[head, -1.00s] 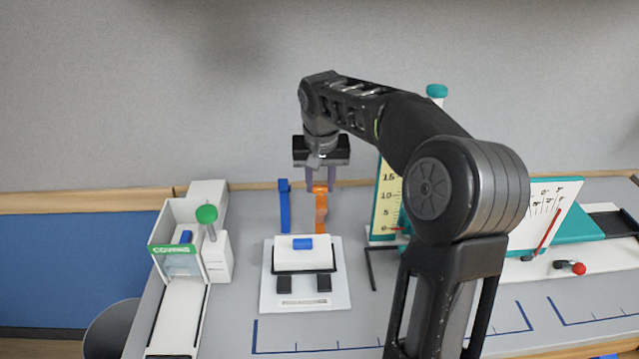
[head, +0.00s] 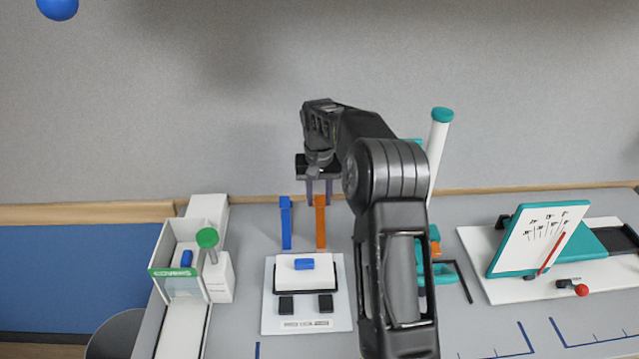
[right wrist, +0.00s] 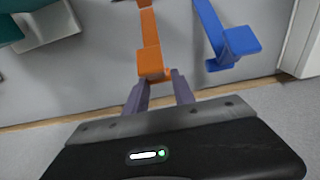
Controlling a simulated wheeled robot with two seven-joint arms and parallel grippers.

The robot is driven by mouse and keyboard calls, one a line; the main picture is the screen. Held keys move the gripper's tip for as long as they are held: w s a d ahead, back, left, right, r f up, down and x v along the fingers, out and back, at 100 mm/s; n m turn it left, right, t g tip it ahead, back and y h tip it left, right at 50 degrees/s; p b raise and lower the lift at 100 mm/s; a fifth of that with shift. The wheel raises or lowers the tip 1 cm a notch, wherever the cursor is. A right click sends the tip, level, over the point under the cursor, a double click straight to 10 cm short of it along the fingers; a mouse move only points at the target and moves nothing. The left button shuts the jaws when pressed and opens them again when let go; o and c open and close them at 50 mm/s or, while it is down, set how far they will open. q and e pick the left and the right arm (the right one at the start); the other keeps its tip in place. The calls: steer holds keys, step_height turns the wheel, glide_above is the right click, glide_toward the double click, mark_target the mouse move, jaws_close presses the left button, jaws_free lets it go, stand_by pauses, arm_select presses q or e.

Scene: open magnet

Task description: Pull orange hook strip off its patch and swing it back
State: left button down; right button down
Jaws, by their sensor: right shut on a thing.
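My right gripper (head: 319,202) reaches down from above and is shut on that end, with a purple finger on each side. The blue strip (right wrist: 222,35) is apart from the fingers. I cannot tell whether the orange strip's lower end touches its patch. My left gripper is not in view.
A covers dispenser (head: 176,272) with a green knob stands left. A teal-framed scale board (head: 540,238) is at right. My right arm hides the bench's middle.

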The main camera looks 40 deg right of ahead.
steer(key=shift+w+d+p, duration=0.2)
steer(key=shift+d+p, duration=0.05)
steer(key=shift+p, duration=0.35)
steer(key=shift+f+g+y, duration=0.3)
steer(key=shift+f+g, duration=0.1)
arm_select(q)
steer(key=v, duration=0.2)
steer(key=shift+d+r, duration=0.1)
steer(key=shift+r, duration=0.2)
arm_select(e)
steer(key=shift+f, duration=0.3)
steer(key=c, duration=1.5)
jaws_free()
steer(key=shift+o, duration=1.3)
steer(key=shift+w+d+f, duration=0.3)
steer(key=shift+w+f, duration=0.1)
steer(key=shift+w, duration=0.05)
steer(key=shift+o, duration=0.8)
steer(key=shift+r, duration=0.1)
steer(key=shift+o, duration=0.2)
steer(key=shift+s+a+r, duration=0.2)
steer(key=shift+r, duration=0.1)
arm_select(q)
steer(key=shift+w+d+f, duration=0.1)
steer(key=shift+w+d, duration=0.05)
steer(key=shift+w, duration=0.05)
arm_select(e)
steer(key=shift+w+f, duration=0.1)
